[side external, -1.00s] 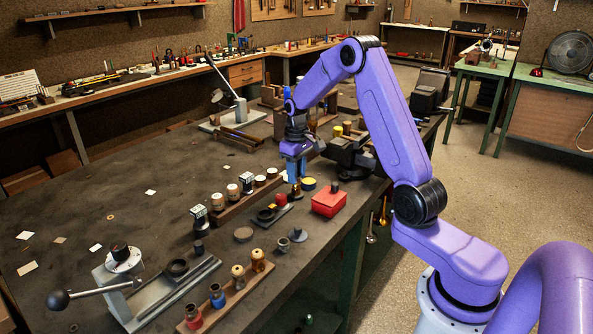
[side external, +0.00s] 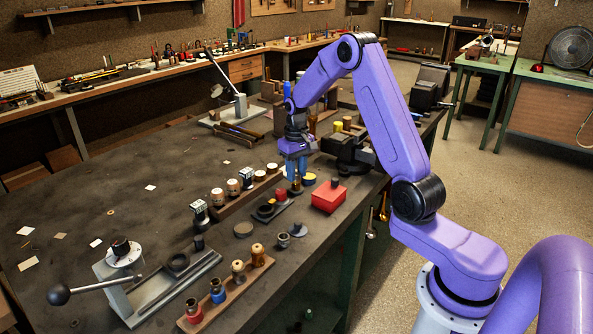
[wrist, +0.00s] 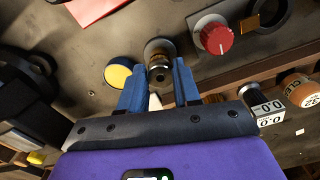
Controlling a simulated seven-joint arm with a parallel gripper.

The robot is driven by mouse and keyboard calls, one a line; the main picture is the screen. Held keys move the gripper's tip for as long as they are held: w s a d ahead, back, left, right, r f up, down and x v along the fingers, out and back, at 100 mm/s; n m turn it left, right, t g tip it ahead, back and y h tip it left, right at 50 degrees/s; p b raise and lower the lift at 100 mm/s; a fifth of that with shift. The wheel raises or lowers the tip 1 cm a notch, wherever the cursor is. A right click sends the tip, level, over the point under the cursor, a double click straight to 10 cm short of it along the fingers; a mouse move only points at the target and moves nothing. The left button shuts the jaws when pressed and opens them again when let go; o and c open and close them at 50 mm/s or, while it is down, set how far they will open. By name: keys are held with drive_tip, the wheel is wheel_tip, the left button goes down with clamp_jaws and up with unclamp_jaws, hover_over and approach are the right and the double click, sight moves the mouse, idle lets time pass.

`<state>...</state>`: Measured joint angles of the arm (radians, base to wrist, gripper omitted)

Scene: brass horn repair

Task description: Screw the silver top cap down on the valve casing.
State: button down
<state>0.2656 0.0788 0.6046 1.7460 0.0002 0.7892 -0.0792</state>
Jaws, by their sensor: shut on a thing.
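The valve casing (wrist: 155,46) is a brass cylinder on a round grey base, and it also shows below my fingers in the side external view (side external: 296,187). The silver top cap (wrist: 160,76) looks like a small dark-grey metal disc with a central hole, at the casing's top. My gripper (side external: 297,177) points down over the casing with blue fingers. In the wrist view my gripper (wrist: 159,88) has its fingers on either side of the cap and is shut on it. The cap looks seated on the casing, but the thread between them is hidden.
A yellow-topped disc (wrist: 118,76) stands close left of the casing in the wrist view. A red knob (wrist: 216,38) is on its other side. A red box (side external: 328,197) and a dark vise (side external: 350,150) stand nearby. A rack of parts (side external: 232,204) lies left.

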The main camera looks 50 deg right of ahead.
drive_tip(key=shift+m, duration=0.5)
drive_tip(key=shift+m, duration=2)
drive_tip(key=shift+m, duration=0.6)
drive_tip(key=m, duration=0.2)
drive_tip(key=shift+m, duration=0.4)
